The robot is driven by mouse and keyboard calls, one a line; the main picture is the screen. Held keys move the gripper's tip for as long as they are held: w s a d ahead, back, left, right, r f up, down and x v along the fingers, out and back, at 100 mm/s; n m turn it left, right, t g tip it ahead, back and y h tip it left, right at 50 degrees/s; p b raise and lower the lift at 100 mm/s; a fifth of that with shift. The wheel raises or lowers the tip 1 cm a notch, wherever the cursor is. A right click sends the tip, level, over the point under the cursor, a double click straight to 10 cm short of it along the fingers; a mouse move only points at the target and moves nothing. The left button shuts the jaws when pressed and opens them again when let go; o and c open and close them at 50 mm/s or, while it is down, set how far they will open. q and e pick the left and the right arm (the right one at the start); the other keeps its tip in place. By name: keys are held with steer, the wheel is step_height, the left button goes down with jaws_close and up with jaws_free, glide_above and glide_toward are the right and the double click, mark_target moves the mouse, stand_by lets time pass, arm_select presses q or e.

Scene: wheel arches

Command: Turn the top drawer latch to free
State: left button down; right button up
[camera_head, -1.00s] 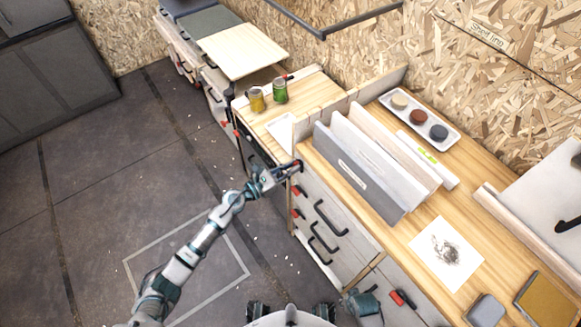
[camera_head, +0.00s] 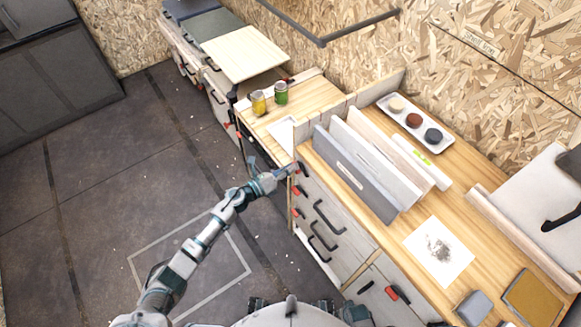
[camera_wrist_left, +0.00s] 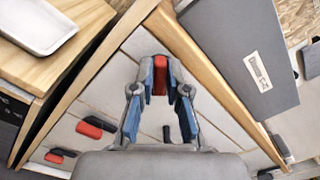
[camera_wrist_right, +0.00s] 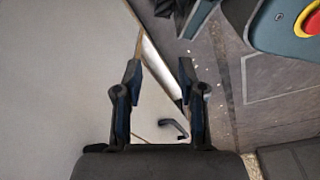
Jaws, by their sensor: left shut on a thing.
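The top drawer latch is a red piece (camera_wrist_left: 159,76) at the upper corner of the drawer front in the left wrist view. My left gripper (camera_wrist_left: 160,72) is shut on it, with one blue finger on each side. In the head view my left gripper (camera_head: 296,168) is at the cabinet's top left corner, and it mostly hides the latch. The top drawer (camera_head: 345,221) looks shut and has a black handle (camera_head: 329,216). My right gripper (camera_wrist_right: 159,70) is open and empty in its wrist view, beside a pale panel.
More red latches (camera_head: 298,191) and black handles (camera_head: 322,238) line the cabinet front. The wooden worktop (camera_head: 405,235) above holds upright grey boards (camera_head: 352,177) near the corner. A lower bench (camera_head: 290,102) with two jars adjoins it. The floor (camera_head: 95,205) on the left is clear.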

arm_select(q)
steer(key=shift+w+a+f+n+p, duration=0.1)
steer(key=shift+n+p, duration=0.5)
steer(key=shift+n, duration=0.95)
steer(key=shift+w+a+f+n+p, duration=0.15)
steer(key=shift+n+p, duration=0.45)
steer(key=shift+n, duration=1)
steer(key=shift+w+a+f+n+p, duration=0.1)
steer(key=shift+n+p, duration=0.5)
steer(key=shift+n, duration=0.95)
arm_select(e)
steer(key=s+d+f, duration=0.1)
steer(key=s+f, duration=0.4)
steer(key=s, duration=0.3)
steer(key=shift+s+d+f, duration=0.15)
steer(key=shift+s+d, duration=0.1)
arm_select(q)
steer(key=c, duration=1.2)
jaws_free()
steer(key=shift+d, duration=0.1)
steer(key=shift+o, duration=0.2)
steer(key=shift+w+f, duration=0.1)
steer(key=shift+f, duration=0.05)
arm_select(e)
steer(key=shift+f, duration=0.1)
